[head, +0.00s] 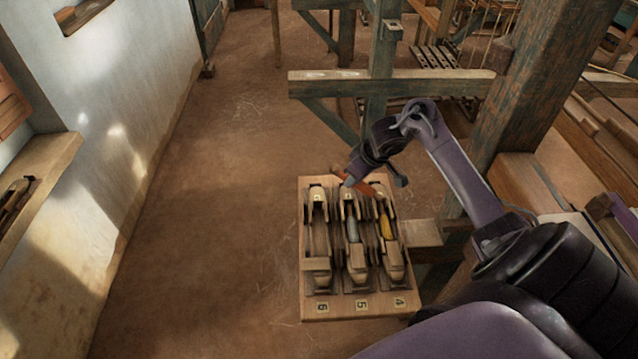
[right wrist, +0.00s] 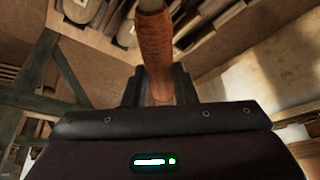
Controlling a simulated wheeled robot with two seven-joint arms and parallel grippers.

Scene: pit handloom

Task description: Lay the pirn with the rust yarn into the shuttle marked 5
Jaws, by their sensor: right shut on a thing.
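The rust-yarn pirn (right wrist: 156,50) is held between the fingers of my right gripper (right wrist: 158,88) in the right wrist view. In the head view the rust pirn (head: 368,187) lies slantwise above the far end of the shuttle board, with my right gripper (head: 350,181) partly covering it. The shuttle marked 5 (head: 357,265) is the middle one of three on the board. A pale grey, pirn-like piece (head: 352,229) shows in its slot. My gripper is over its far end. My left gripper is not in view.
The wooden board (head: 345,307) also carries the shuttle marked 6 (head: 317,270) on the left, with no yarn seen, and the shuttle marked 4 (head: 393,262) on the right, with yellow yarn (head: 386,226). Loom posts (head: 535,85) stand behind and right. Floor at left is clear.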

